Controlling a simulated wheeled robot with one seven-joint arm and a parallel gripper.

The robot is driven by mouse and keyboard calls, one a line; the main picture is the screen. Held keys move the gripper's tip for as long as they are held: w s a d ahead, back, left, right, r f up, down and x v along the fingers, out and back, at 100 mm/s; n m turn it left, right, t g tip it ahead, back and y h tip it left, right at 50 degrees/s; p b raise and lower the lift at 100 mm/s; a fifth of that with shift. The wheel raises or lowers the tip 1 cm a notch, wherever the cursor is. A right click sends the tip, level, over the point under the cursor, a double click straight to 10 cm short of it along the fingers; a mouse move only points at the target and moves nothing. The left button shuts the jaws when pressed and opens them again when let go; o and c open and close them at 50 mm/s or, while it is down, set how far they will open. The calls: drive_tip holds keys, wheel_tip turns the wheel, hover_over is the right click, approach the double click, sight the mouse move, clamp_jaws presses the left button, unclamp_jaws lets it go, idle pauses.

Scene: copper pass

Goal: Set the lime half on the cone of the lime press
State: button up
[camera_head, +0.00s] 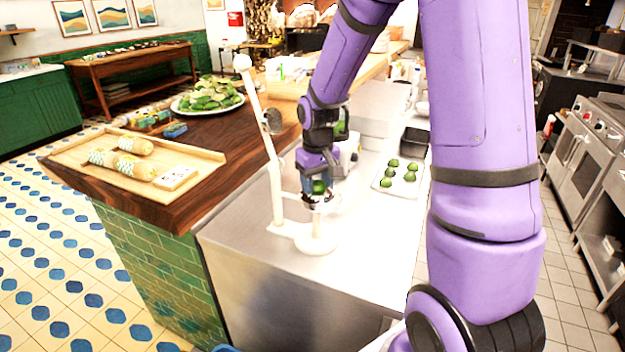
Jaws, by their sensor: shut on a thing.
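My gripper (319,197) points down and is shut on a green lime half (319,187). It holds the lime half above the round base of the cream lime press (316,241). The press's tall lever (259,130) stands up to the left, leaning slightly, with a pale knob on top. The cone is not clear in this view, as my gripper covers that part, so I cannot tell whether the lime half touches it. Several more lime halves (386,182) lie on a white tray (373,187) to the right.
A wooden counter on the left bears a board (75,158) with wrapped rolls and a plate of greens (208,98). A dark container (414,141) stands behind the tray. The steel counter (372,232) is clear right of the press.

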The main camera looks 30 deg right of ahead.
sight(318, 180)
drive_tip(key=shift+f, duration=0.1)
drive_tip(key=o, duration=0.6)
drive_tip(key=shift+o, duration=0.2)
wheel_tip(318, 180, up, 12)
drive_tip(key=s+a+r+t, duration=0.2)
drive_tip(key=s+r, duration=0.3)
drive_tip(key=s, duration=0.7)
drive_tip(key=s+a+r+t, duration=0.3)
drive_tip(key=s+a+r, duration=0.1)
drive_tip(key=s, duration=0.7)
drive_tip(key=shift+s+a+r, duration=0.35)
drive_tip(key=shift+s+r, duration=0.05)
drive_tip(key=shift+r, duration=0.3)
